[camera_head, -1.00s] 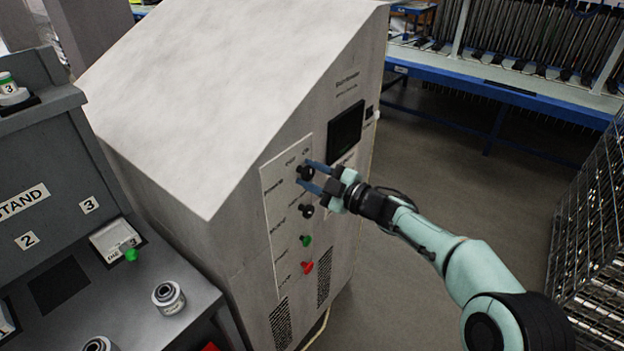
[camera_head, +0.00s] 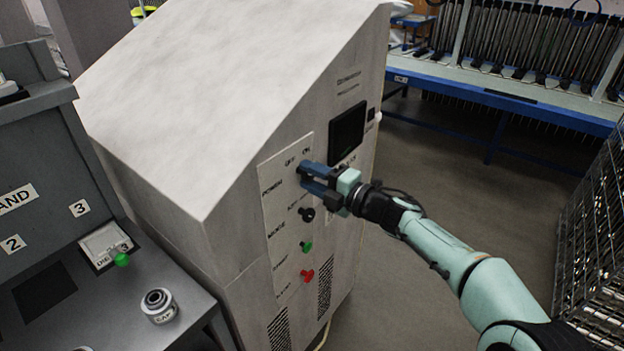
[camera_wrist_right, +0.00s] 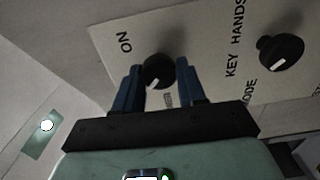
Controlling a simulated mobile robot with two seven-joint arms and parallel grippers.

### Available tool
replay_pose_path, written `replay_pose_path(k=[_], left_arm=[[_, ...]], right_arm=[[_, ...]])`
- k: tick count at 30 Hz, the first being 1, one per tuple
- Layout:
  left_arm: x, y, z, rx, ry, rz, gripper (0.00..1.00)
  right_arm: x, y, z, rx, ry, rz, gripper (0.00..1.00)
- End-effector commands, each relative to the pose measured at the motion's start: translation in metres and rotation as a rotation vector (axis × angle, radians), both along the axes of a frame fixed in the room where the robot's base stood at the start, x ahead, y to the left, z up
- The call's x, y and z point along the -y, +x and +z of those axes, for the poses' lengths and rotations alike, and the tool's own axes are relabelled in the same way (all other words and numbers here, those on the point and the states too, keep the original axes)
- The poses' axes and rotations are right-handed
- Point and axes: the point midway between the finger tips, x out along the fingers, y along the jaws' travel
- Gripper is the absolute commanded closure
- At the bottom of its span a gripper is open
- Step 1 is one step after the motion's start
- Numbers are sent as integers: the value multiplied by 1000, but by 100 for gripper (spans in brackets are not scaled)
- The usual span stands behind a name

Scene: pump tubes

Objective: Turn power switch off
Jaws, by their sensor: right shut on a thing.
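The power switch is a black rotary knob with a white mark, on the light panel (camera_head: 282,255) of the grey cabinet. In the right wrist view the knob (camera_wrist_right: 157,71) sits between the blue fingers of my right gripper (camera_wrist_right: 160,82), near the "ON" label. In the head view my right gripper (camera_head: 308,174) is at the top of the panel, by the POWER, OFF and ON labels, and its fingers hide most of the knob. It is shut on the knob. My left gripper is not in view.
Below the power knob are a black mode knob (camera_head: 307,214), a green button (camera_head: 306,246) and a red button (camera_head: 307,275). A dark screen (camera_head: 347,132) is on the cabinet's right. A grey stand with a metal part (camera_head: 159,305) is at left; a wire rack (camera_head: 590,220) is at right.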

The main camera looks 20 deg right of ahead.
Motion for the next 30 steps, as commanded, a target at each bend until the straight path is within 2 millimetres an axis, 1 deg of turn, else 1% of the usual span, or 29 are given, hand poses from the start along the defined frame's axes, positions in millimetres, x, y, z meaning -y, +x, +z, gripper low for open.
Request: replay_pose_path(k=[17, 18, 19, 20, 30], left_arm=[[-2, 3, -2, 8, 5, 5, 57], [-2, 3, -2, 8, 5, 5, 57], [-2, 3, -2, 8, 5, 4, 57], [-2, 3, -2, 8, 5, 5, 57], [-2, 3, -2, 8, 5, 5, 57]], right_arm=[[1, 0, -1, 16, -24, -2, 90], [1, 0, -1, 16, -24, -2, 47], [1, 0, -1, 16, -24, -2, 37], [1, 0, -1, 16, -24, -2, 35], [3, -3, 0, 17, -22, -2, 35]])
